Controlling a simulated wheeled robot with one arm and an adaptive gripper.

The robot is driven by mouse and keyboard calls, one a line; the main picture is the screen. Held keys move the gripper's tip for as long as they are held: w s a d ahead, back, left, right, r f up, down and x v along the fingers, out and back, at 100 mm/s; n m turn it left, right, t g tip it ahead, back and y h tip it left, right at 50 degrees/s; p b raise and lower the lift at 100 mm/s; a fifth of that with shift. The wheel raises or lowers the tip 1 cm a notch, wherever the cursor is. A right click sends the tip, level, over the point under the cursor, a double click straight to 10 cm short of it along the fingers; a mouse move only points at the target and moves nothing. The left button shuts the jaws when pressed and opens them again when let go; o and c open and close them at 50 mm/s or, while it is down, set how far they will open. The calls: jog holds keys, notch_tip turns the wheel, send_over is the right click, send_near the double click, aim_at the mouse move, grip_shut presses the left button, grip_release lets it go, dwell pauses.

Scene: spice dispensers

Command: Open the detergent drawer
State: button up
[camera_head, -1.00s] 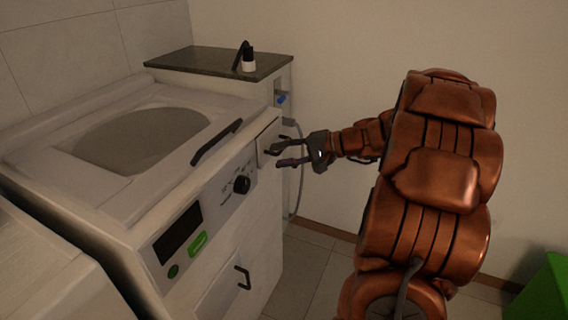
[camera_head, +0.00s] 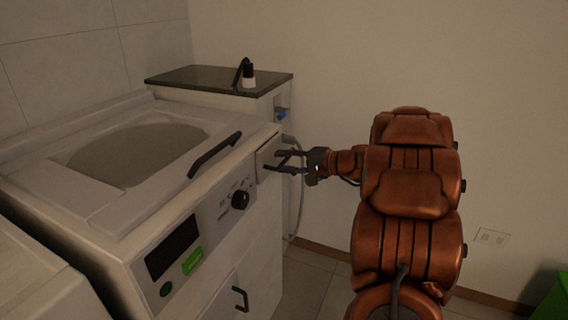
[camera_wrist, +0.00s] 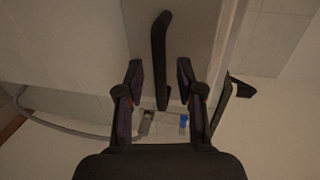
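The detergent drawer (camera_head: 266,164) is the pale panel at the top right end of the white washing machine's (camera_head: 225,277) front, right of the dark knob. It looks closed or nearly so; the fingers partly cover it. My gripper (camera_head: 270,160) is open, its two dark fingers pointing left at the drawer's right edge. I cannot tell whether they touch it. In the wrist view my gripper (camera_wrist: 160,72) has its fingers apart with nothing clearly held. A dark curved handle (camera_wrist: 160,50) shows beyond and between them.
The lid's black handle (camera_head: 214,155) lies left of the drawer. A dark-topped counter (camera_head: 205,79) carries a small black and white bottle (camera_head: 248,76). A blue tap (camera_head: 281,116) and grey hose stand behind my gripper. A green box (camera_head: 550,300) is at lower right.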

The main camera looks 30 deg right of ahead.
jog(key=shift+w+a, duration=0.1)
jog(key=shift+w, duration=0.05)
grip_shut()
dwell(0.7)
